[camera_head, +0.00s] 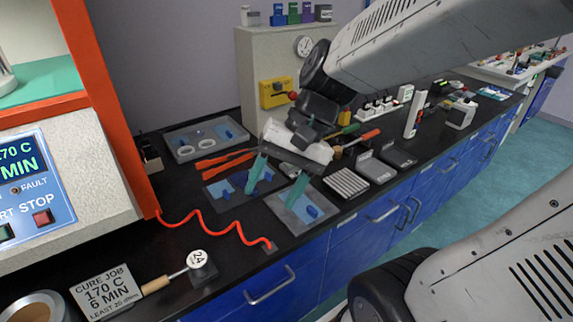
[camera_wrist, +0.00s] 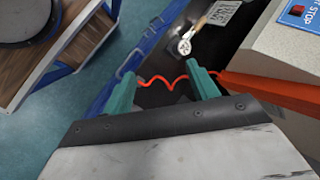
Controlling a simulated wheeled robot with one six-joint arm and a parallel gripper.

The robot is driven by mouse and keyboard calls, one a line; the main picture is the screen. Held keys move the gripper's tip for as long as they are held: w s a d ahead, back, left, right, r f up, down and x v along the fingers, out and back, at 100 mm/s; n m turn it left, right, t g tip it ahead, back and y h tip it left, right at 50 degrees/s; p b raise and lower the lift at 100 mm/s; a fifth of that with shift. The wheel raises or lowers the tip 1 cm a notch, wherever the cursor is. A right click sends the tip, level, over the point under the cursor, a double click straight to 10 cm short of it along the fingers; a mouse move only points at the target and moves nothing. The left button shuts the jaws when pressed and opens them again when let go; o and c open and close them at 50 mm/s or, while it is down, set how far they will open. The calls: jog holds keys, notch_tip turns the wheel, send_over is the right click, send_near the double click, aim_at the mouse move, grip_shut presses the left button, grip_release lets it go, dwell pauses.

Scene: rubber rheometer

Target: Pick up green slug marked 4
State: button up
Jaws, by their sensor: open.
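My gripper (camera_head: 271,193) is open, its two green fingers apart and pointing down over the dark bench. The gap between the fingers also shows in the wrist view (camera_wrist: 162,76), with nothing held. I cannot make out a green slug marked 4 in either view. Small blue pieces lie around the fingers in the head view, one of them (camera_head: 312,211) on a grey tray (camera_head: 287,222) by the right finger. My gripper hides part of the bench there.
A grey tray with white rings (camera_head: 179,152) lies behind. An orange-framed machine (camera_head: 105,110) stands left. Several coloured containers (camera_head: 293,14) stand on a cabinet.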

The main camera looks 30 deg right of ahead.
jog(key=w+d+f+m+t+y, duration=0.1)
jog(key=w+f+m+t+y, duration=0.15)
jog(key=w+m, duration=0.35)
jog(key=m+t+h, duration=0.5)
jog(key=m+t, duration=0.5)
jog(key=m, duration=1.1)
send_near(296, 168)
jog(key=shift+w+a+r, duration=0.3)
jog(key=shift+w+a, duration=0.05)
jog(key=shift+a, duration=0.2)
jog(key=shift+w+a+r, duration=0.35)
jog(key=shift+a, duration=0.2)
jog(key=shift+w+d+f, duration=0.2)
jog(key=shift+w+f, duration=0.55)
jog(key=shift+w, duration=0.2)
jog(key=shift+t, duration=0.25)
jog(key=x, duration=0.5)
jog(key=shift+w+d+f, duration=0.1)
jog(key=shift+w+d, duration=0.1)
jog(key=shift+w, duration=0.15)
jog(key=c, duration=1.1)
